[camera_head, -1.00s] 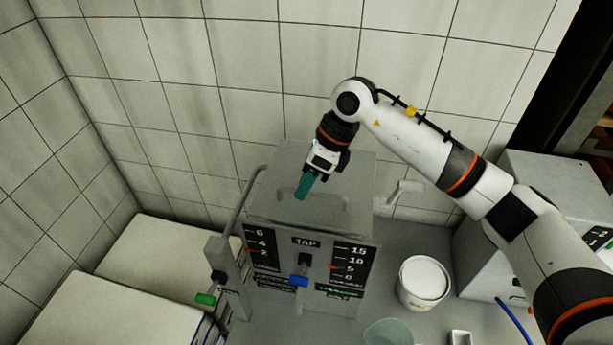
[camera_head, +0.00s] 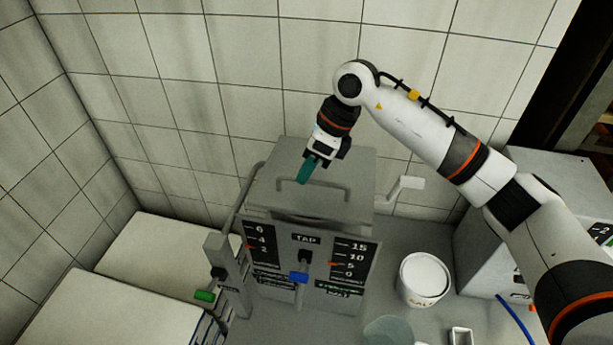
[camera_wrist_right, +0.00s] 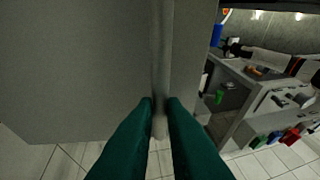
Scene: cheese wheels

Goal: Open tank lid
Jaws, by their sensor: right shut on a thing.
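The grey tank (camera_head: 318,268) stands against the tiled wall, with scales and the word TAP on its front. Its lid (camera_head: 357,180) is tilted up slightly at the front, with a narrow dark gap below its front edge. My right gripper (camera_head: 304,179) has teal fingers and is shut on the lid's bar handle (camera_head: 327,186). In the right wrist view the handle (camera_wrist_right: 161,60) runs between the fingertips, and the lid (camera_wrist_right: 75,70) fills the left side. My left gripper is not in view.
A white bucket (camera_head: 424,279) and a translucent bowl (camera_head: 388,331) stand right of the tank. A grey machine (camera_head: 484,250) stands at right.

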